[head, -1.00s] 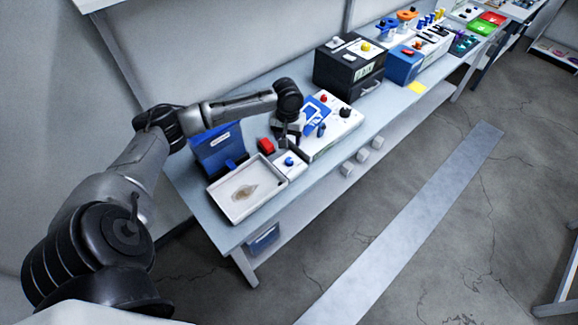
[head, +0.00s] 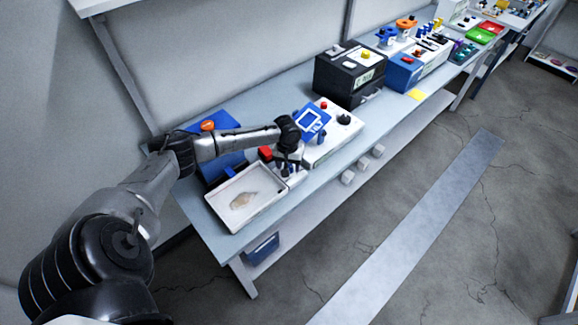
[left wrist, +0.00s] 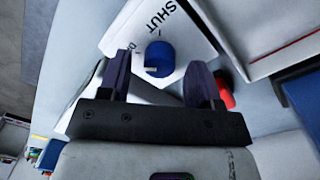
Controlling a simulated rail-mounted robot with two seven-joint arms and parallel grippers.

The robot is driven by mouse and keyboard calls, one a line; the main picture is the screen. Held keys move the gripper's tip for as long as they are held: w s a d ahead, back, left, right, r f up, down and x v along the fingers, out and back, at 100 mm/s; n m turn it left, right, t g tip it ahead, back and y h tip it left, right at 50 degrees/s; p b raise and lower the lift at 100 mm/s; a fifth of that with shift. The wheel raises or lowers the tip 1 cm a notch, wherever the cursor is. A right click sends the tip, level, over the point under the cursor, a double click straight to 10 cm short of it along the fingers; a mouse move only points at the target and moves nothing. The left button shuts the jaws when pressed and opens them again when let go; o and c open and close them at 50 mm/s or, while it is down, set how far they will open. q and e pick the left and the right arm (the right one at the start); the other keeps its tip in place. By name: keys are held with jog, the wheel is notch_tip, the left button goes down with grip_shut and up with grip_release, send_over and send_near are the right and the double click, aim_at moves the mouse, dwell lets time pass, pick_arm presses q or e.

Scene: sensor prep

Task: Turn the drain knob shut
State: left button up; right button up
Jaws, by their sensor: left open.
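The blue drain knob (left wrist: 159,53) sits on a small white box (left wrist: 140,22) printed "SHUT" in the left wrist view. A pale pointer sticks out from the knob's lower left and is turned away from the SHUT lettering. My left gripper (left wrist: 160,70) is open, with its dark fingers on either side of the knob in that view. I cannot tell whether they touch it. In the head view my left gripper (head: 287,170) is over the small box and hides the knob. My right gripper is not in view.
A shallow white tray (head: 221,213) with a brownish patch is beside the box. A red object (head: 265,153) and a blue bin (head: 222,165) stand behind. A white device with a blue panel (head: 312,119) is to the right. A black case (head: 338,82) stands farther along the bench.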

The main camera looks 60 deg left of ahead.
pick_arm(q)
jog(key=shift+f, duration=0.35)
jog(key=shift+c, duration=0.5)
